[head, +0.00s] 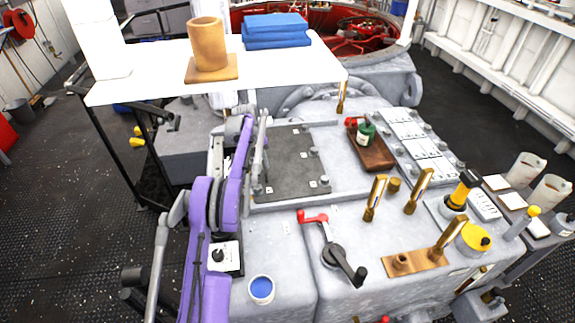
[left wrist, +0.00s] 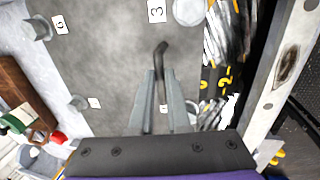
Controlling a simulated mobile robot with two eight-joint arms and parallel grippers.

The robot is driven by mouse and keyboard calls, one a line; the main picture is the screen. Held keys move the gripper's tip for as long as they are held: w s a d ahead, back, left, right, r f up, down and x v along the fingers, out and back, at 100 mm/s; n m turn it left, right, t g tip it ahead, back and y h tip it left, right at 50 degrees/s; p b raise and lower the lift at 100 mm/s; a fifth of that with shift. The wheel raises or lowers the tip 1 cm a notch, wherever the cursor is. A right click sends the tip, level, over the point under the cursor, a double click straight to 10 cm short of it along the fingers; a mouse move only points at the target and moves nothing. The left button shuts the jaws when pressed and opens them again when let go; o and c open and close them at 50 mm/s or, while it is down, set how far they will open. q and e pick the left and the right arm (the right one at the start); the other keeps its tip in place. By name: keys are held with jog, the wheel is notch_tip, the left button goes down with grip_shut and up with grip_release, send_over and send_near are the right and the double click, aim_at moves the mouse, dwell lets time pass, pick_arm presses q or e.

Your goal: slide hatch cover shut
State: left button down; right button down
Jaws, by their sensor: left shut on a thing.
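The hatch cover (head: 292,150) is a dark grey plate with bolts and small white labels, lying in a pale frame on the grey machine top. It also fills much of the left wrist view (left wrist: 100,60). My left gripper (head: 258,170) is over the cover's left side. In the left wrist view, its two fingers (left wrist: 162,78) are shut on a dark bent handle (left wrist: 162,48) on the cover. An open gap with cluttered parts and yellow markings (left wrist: 222,75) shows beside the cover there. My purple arm hides part of that side in the head view. My right gripper is not in view.
A red-handled crank (head: 325,240) and a blue-topped cup (head: 261,289) stand in front of the cover. A white table (head: 150,85) stands behind at the left.

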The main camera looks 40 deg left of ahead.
pick_arm(q)
jog(key=s+a, duration=0.9)
jog(key=s, duration=0.3)
jog(key=shift+a+b, duration=0.35)
jog(key=shift+b, duration=0.1)
jog(key=c, duration=0.9)
grip_release()
jog(key=shift+s+a, duration=0.15)
jog(key=shift+s, duration=0.05)
jog(key=shift+w, duration=0.1)
jog(key=shift+r, duration=0.1)
jog(key=r, duration=0.3)
jog(key=s+r, duration=0.1)
jog(key=r, duration=0.3)
jog(key=a+r, duration=0.1)
jog(key=r, duration=0.2)
jog(key=shift+s+a+r+p, duration=0.1)
jog(key=shift+s+r+p, duration=0.15)
jog(key=shift+s+p, duration=0.1)
